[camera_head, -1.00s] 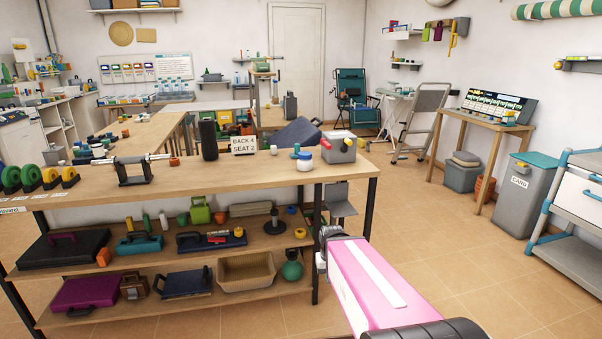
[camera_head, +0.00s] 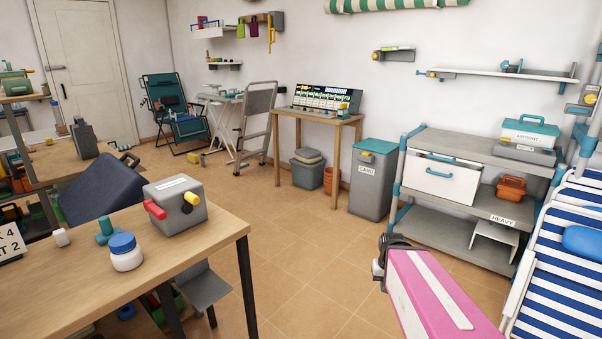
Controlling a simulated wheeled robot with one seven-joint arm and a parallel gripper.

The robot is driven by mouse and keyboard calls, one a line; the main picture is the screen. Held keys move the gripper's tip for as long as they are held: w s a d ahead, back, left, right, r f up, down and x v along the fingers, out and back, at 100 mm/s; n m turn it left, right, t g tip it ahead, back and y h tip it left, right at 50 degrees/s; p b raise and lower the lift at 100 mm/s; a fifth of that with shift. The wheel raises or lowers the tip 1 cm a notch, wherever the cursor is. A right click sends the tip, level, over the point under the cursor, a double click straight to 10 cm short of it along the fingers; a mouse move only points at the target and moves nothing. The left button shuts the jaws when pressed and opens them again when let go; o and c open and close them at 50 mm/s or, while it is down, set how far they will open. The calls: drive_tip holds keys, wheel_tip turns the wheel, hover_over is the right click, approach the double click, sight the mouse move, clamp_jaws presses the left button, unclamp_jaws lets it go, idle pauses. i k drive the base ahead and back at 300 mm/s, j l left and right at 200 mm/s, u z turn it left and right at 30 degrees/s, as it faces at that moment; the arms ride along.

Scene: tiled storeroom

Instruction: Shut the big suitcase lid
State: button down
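A large dark navy slab (camera_head: 98,188) stands tilted behind the near wooden table at the left. A dark handle-like part shows at its upper right edge. It may be the big suitcase or its raised lid; its lower part is hidden by the table and a grey box, so I cannot tell how far open it is. My pink arm reaches up from the bottom right, with a dark end part (camera_head: 385,258) over the floor, well right of the slab and touching nothing visible. My gripper's fingers cannot be made out.
The near wooden table (camera_head: 190,248) bears a grey box (camera_head: 178,218) and a white jar with blue lid (camera_head: 125,257). A grey bin (camera_head: 372,185), a shelf unit (camera_head: 480,200) and a striped lounger (camera_head: 560,270) line the right. Tiled floor (camera_head: 300,260) between is clear.

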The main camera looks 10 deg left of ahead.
sight(108, 186)
drive_tip(key=i+l+z, duration=0.1)
drive_tip(key=i, duration=1.1)
drive_tip(key=i+j+u, duration=0.1)
drive_tip(key=i+u, duration=0.9)
drive_tip(key=i+l+u, duration=0.25)
drive_tip(key=i+u, duration=0.2)
drive_tip(key=k, duration=0.05)
